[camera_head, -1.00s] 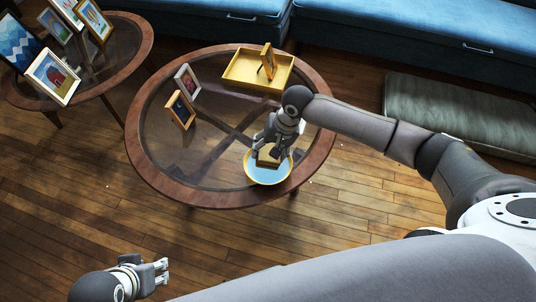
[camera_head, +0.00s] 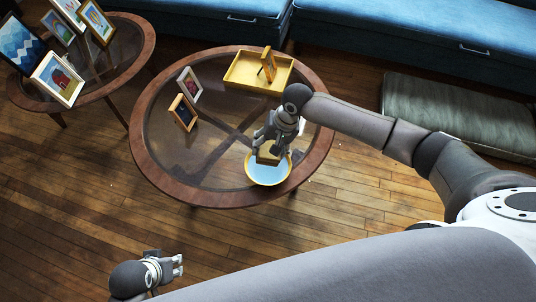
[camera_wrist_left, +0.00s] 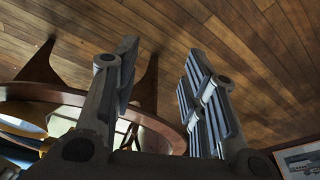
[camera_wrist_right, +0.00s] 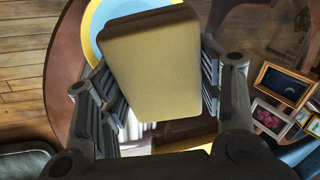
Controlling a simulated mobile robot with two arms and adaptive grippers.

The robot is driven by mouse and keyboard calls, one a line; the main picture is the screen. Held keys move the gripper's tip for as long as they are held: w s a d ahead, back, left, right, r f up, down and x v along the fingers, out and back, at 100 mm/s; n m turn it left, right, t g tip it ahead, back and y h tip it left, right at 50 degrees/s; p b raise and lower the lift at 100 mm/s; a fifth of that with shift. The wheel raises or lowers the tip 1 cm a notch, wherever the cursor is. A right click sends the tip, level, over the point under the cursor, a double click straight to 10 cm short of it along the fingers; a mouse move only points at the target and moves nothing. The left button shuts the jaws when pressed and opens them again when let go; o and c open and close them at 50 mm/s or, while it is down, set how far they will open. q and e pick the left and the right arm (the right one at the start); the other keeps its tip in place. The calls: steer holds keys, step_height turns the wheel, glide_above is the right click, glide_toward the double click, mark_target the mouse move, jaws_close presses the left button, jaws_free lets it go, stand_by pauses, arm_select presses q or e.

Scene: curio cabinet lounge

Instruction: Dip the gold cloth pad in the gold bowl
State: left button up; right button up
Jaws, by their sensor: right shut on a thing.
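The gold bowl (camera_head: 287,177), with a gold rim and light blue inside, stands on the near right part of the round glass-topped table (camera_head: 150,172). My right gripper (camera_head: 266,146) is shut on the gold cloth pad (camera_head: 267,157), which is over the bowl's far side. In the right wrist view the pad (camera_wrist_right: 152,70) sits between the fingers and covers much of the bowl (camera_wrist_right: 91,18). Whether the pad touches the bowl's contents cannot be told. My left gripper (camera_head: 178,265) is open and empty, low at the left, away from the table; its spread fingers (camera_wrist_left: 165,95) show in the left wrist view.
Two small frames (camera_head: 188,84) (camera_head: 183,112) stand left of the middle. A second table (camera_head: 140,50) holds several frames. Blue sofas (camera_head: 400,25) and a green cushion (camera_head: 450,115) are behind.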

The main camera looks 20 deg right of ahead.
steer(key=shift+r+p, duration=0.75)
steer(key=shift+p, duration=0.1)
arm_select(q)
step_height(320, 180, down, 9)
steer(key=s, duration=0.1)
steer(key=shift+s+r+p, duration=0.2)
steer(key=shift+s+p, duration=0.05)
steer(key=shift+p, duration=0.05)
arm_select(e)
steer(key=shift+r, duration=0.2)
steer(key=shift+r, duration=0.1)
